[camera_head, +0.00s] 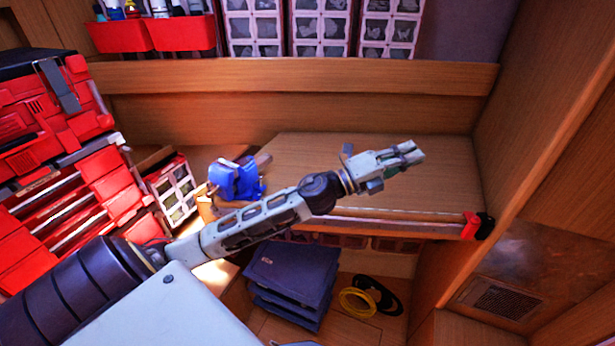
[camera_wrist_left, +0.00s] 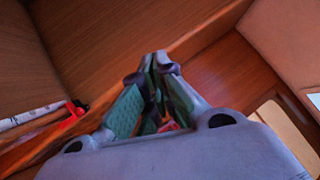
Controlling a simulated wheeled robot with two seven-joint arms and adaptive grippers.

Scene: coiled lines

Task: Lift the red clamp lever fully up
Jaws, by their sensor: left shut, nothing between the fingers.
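A small red part (camera_head: 469,226), which looks like the red clamp lever, sits with a black body (camera_head: 485,226) at the right end of the bench's front edge. Its exact angle is too small to tell. My left gripper (camera_head: 412,153) is above the bench top, up and to the left of the red part in the head view, and apart from it. Its green-padded fingers (camera_wrist_left: 155,75) are shut and empty in the left wrist view. That view shows red bits at the left (camera_wrist_left: 75,110) and behind the fingers (camera_wrist_left: 168,126); I cannot tell which is the lever. My right gripper is not in view.
The wooden bench (camera_head: 420,195) is mostly bare, with a blue vise (camera_head: 236,180) at its left. A wooden wall closes the right side. Below lie dark folded crates (camera_head: 292,275), a yellow coil (camera_head: 355,303) and a black coil (camera_head: 385,295). A red tool chest (camera_head: 65,210) stands left.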

